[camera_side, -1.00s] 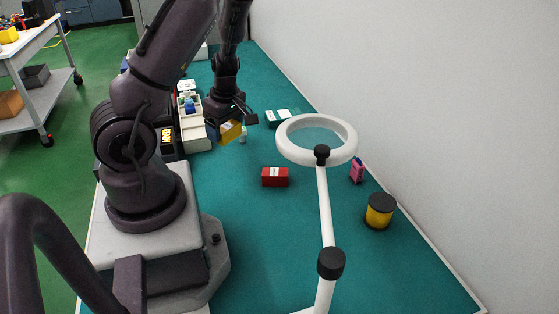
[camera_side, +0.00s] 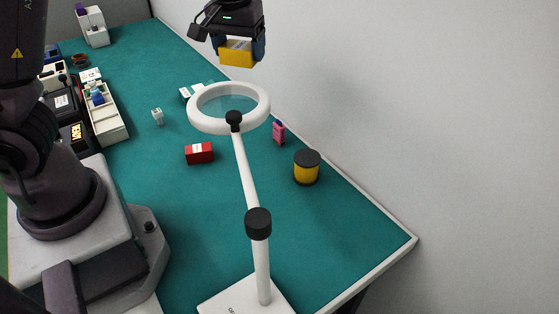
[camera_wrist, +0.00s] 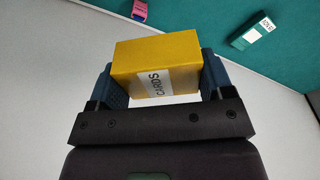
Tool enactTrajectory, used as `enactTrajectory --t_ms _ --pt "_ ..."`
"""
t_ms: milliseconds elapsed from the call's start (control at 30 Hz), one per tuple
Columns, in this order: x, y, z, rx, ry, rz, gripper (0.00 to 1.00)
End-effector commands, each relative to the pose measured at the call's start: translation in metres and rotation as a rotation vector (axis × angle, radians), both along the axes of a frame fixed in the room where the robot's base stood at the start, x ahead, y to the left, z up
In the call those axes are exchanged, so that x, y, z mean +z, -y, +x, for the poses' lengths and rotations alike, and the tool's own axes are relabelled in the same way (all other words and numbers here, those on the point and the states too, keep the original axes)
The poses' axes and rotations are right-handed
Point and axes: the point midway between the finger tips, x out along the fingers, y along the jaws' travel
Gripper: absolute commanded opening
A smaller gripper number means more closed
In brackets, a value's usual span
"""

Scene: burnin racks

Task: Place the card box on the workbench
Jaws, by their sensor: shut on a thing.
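The card box (camera_side: 237,53) is yellow with a white label and is held high in the air, above the magnifier ring in the side view. The wrist view shows the card box (camera_wrist: 157,62) with "CARDS" on its label. My gripper (camera_side: 240,47) is shut on it, with a blue finger against each side; it also shows in the wrist view (camera_wrist: 160,80). The workbench (camera_side: 215,205) has a green top with a pale edge. The box is clear of the bench top.
A magnifier lamp (camera_side: 252,200) stands at the front. Bins (camera_side: 103,120) line the left. The front right is clear.

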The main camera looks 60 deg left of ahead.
Motion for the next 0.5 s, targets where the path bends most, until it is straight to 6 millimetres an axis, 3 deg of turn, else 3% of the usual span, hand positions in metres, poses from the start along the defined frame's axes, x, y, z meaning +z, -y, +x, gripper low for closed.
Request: enactTrajectory --t_ms 33,100,267,367,500 --pt "0.015 0.024 0.012 -0.093 0.006 0.001 0.50" --pt "0.031 0.049 0.021 -0.180 0.004 0.001 0.50" --pt "0.050 0.094 0.031 -0.302 0.001 0.000 0.50" --pt "0.051 0.109 0.031 -0.340 -0.003 -0.001 0.50" --pt "0.028 0.135 0.027 -0.435 -0.008 -0.001 0.50"
